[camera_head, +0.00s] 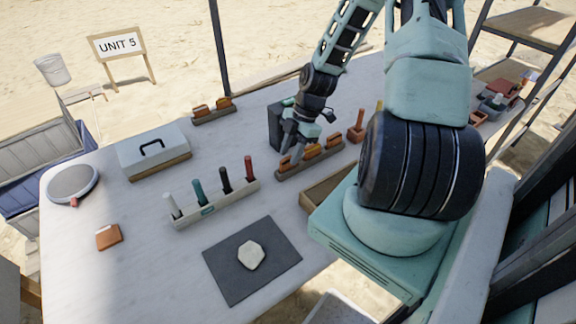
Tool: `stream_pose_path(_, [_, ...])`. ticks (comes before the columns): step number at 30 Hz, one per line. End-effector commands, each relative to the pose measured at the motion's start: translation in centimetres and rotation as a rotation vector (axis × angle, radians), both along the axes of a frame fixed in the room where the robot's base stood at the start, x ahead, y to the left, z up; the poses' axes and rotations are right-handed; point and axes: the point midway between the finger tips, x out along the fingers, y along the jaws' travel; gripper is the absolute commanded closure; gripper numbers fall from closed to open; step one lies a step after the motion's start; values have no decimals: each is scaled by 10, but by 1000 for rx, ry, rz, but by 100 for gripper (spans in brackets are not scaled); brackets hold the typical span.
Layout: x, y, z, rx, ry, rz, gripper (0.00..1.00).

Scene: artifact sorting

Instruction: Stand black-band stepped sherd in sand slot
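A brown slotted rack (322,163) stands mid-table with orange-brown sherds upright in it, among them a middle sherd (312,151) and a right sherd (334,142). My gripper (288,157) is low over the rack's left end, at a third sherd there. I cannot tell whether it touches or holds that sherd, or how far the fingers are apart. A second rack (212,117) with orange sherds stands at the back left. An orange-brown sherd (109,236) lies flat at the front left. Black bands and stepped edges are too small to make out.
A holder (215,205) with several upright coloured tools stands left of the rack. A dark mat (225,272) carries a pale stone (251,255). A lidded box (154,150) and round dish (72,182) are left. A wooden tray (318,204) is partly hidden by my arm.

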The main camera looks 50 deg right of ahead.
Motion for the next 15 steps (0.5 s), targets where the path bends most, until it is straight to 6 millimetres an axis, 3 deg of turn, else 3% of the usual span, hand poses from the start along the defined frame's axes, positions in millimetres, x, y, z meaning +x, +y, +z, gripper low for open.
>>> stream_pose_path(6, [1,10,-22,0,2,1,65])
stream_pose_path(13, [2,10,-24,-1,0,0,65])
stream_pose_path(14, [2,10,-24,-1,0,0,68])
stream_pose_path(15, [2,10,-24,-1,0,0,79])
